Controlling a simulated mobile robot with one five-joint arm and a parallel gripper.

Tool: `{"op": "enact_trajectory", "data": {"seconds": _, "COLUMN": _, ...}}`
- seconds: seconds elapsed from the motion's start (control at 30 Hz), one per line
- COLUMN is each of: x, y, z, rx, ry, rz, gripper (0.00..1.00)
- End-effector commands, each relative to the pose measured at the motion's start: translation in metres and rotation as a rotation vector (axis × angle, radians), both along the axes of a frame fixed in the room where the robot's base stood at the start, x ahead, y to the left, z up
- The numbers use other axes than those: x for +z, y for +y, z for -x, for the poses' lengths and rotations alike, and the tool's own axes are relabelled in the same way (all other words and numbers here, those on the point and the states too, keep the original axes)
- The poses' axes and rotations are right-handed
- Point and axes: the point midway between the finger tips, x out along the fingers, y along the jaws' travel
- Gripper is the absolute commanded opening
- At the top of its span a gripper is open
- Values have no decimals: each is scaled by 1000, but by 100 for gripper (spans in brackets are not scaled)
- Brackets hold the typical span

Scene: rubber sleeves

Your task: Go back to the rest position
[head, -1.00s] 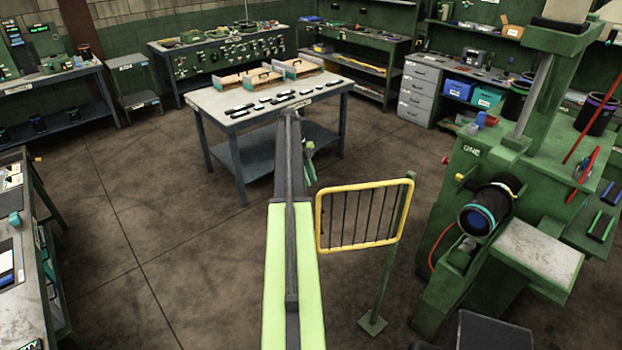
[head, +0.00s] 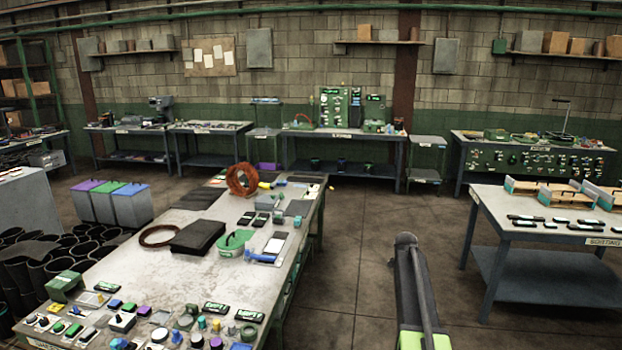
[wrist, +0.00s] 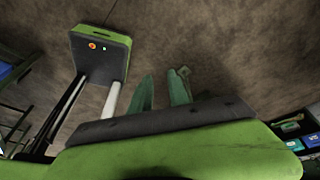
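My gripper (wrist: 164,78) shows in the wrist view as two green fingers above the dark edge of my arm. The fingers stand apart with bare floor between them, and I see nothing held. In the head view my arm reaches forward at the lower right over open floor, and the gripper itself is hidden there.
A long workbench (head: 206,240) with small parts, a black block and a brown coil stands left of my arm. The sorting table (head: 528,228) with trays stands to the right. Grey bins (head: 128,205) and black sleeves (head: 35,265) are at the left. Floor between the tables is clear.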

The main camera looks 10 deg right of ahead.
Motion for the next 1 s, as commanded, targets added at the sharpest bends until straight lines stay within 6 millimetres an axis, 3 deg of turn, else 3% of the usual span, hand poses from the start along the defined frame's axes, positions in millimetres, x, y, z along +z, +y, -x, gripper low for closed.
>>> {"op": "enact_trajectory", "data": {"seconds": 0.03, "x": -17, "y": 48, "z": 0, "rx": 116, "ry": -5, "rz": -25, "gripper": 22}}
{"op": "enact_trajectory", "data": {"seconds": 0.2, "x": -46, "y": 195, "z": 9, "rx": 620, "ry": -20, "rz": -143, "gripper": 22}}
{"op": "enact_trajectory", "data": {"seconds": 0.3, "x": -63, "y": 277, "z": 35, "rx": 1014, "ry": -23, "rz": -231, "gripper": 22}}
{"op": "enact_trajectory", "data": {"seconds": 0.4, "x": -74, "y": 338, "z": 74, "rx": 1471, "ry": -23, "rz": -326, "gripper": 22}}
{"op": "enact_trajectory", "data": {"seconds": 0.47, "x": -74, "y": 353, "z": 92, "rx": 1713, "ry": -24, "rz": -367, "gripper": 22}}
{"op": "enact_trajectory", "data": {"seconds": 0.57, "x": -72, "y": 359, "z": 110, "rx": 2054, "ry": -24, "rz": -411, "gripper": 22}}
{"op": "enact_trajectory", "data": {"seconds": 0.7, "x": -72, "y": 363, "z": 106, "rx": 2404, "ry": 2, "rz": -431, "gripper": 22}}
{"op": "enact_trajectory", "data": {"seconds": 0.83, "x": -72, "y": 362, "z": 103, "rx": 2552, "ry": 30, "rz": -435, "gripper": 22}}
{"op": "enact_trajectory", "data": {"seconds": 1.0, "x": -72, "y": 361, "z": 103, "rx": 2577, "ry": 37, "rz": -439, "gripper": 22}}
